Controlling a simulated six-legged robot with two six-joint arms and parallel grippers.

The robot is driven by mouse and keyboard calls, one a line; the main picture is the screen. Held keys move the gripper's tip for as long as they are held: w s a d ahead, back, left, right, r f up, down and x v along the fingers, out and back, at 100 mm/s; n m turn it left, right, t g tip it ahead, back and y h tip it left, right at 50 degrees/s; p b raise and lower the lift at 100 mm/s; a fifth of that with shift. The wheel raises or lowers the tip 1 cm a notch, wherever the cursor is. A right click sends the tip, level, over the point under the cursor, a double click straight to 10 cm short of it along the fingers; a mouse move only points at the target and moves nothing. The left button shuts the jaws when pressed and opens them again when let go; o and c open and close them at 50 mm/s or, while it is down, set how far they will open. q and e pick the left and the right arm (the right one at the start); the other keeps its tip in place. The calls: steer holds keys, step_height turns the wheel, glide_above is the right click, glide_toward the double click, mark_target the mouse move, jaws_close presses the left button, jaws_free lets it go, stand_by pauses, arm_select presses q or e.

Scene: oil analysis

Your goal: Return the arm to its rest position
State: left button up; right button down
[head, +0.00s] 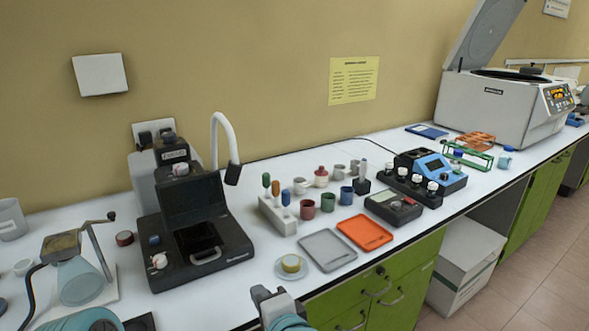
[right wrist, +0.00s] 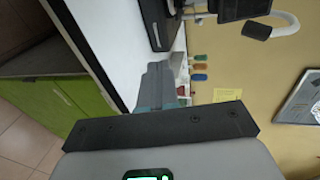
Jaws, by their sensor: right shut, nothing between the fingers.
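My right gripper (head: 264,294) is at the bottom of the head view, by the front edge of the bench. Its grey fingers are shut and empty. It touches nothing that I can see. In the right wrist view the closed fingers (right wrist: 156,84) point toward the bench and wall. My left gripper cannot be made out; a teal rounded part shows at the lower left of the head view.
A white bench (head: 235,303) runs along the wall. Nearest my right gripper are a small dish (head: 290,275), a grey tray (head: 328,250) and an orange tray (head: 364,232). A black instrument (head: 225,243) stands left. A centrifuge (head: 490,105) with raised lid stands far right.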

steer(key=s+d+f+m+g+h+p, duration=0.1)
steer(key=d+f+m+g+h+p, duration=0.25)
steer(key=d+f, duration=1.5)
steer(key=s+d+f+n+g+h+p, duration=0.1)
steer(key=s+d+f+n+g, duration=0.1)
steer(key=s+f, duration=0.3)
steer(key=s+d+f+n+g, duration=0.2)
steer(key=s+f+g, duration=0.1)
steer(key=s+f, duration=0.25)
steer(key=s+a+f+n+g, duration=0.2)
steer(key=s+n+g, duration=0.1)
steer(key=s+n, duration=0.6)
steer(key=shift+s+g+y, duration=0.35)
steer(key=shift+s+y, duration=0.1)
steer(key=shift+s, duration=0.55)
steer(key=shift+a+r, duration=0.1)
